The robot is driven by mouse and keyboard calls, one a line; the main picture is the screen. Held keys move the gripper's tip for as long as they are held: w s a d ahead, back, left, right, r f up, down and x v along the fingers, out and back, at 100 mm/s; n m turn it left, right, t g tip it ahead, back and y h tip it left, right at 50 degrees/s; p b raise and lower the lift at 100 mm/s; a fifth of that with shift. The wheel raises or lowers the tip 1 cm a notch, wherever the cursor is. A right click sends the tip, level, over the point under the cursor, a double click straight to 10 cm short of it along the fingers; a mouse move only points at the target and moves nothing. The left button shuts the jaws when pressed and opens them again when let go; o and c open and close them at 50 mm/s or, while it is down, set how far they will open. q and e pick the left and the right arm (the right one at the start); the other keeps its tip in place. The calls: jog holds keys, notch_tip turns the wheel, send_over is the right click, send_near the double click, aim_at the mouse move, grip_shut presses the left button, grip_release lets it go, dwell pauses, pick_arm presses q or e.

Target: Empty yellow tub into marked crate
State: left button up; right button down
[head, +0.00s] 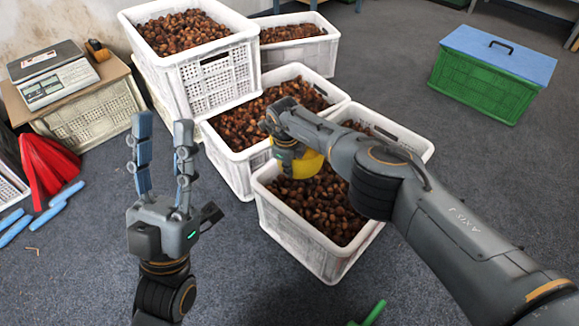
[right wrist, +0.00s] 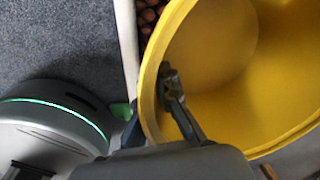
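The yellow tub (head: 306,164) is over the front white crate (head: 300,240), which holds brown chestnuts. My right gripper (head: 287,150) is at the tub's left side, and my arm partly covers that crate. In the right wrist view the gripper is shut on the rim of the tub (right wrist: 225,50), with one finger inside the wall. The visible inside of the tub is bare yellow, with no chestnuts showing. The tub looks tilted in the head view. I cannot make out a clear mark on any crate. My left gripper (head: 163,130) is open and empty, pointing up at the left.
More white crates of chestnuts stand behind, one stacked high (head: 210,85). A green crate with a blue lid (head: 485,75) stands at the right. A green handle (head: 374,313) is at the front.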

pick_arm(q)
jog(key=w+f+g+y+p, duration=0.2)
jog(key=w+f+g, duration=0.2)
jog(key=f+g, duration=0.3)
jog(key=w+f+g+y+p, duration=0.25)
jog(key=w+f+g, duration=0.25)
jog(key=f, duration=0.5)
jog(key=s+a+f+n+g+y+p, duration=0.1)
jog(key=s+a+f+g+y+p, duration=0.4)
jog(key=s+f+g+p, duration=0.7)
jog(key=s+f+g, duration=0.1)
jog(key=s+f, duration=0.1)
jog(key=f, duration=0.6)
jog(key=s+a+f+g+h, duration=0.1)
jog(key=s+f, duration=0.2)
jog(key=f, duration=0.6)
jog(key=shift+a+f, duration=0.15)
jog(key=shift+f, duration=0.1)
pick_arm(e)
jog(key=s+r, duration=0.5)
jog(key=r, duration=0.1)
jog(key=shift+s+r, duration=0.3)
jog(key=shift+s, duration=0.05)
pick_arm(q)
jog(key=shift+h, duration=0.25)
pick_arm(e)
jog(key=shift+d, duration=0.1)
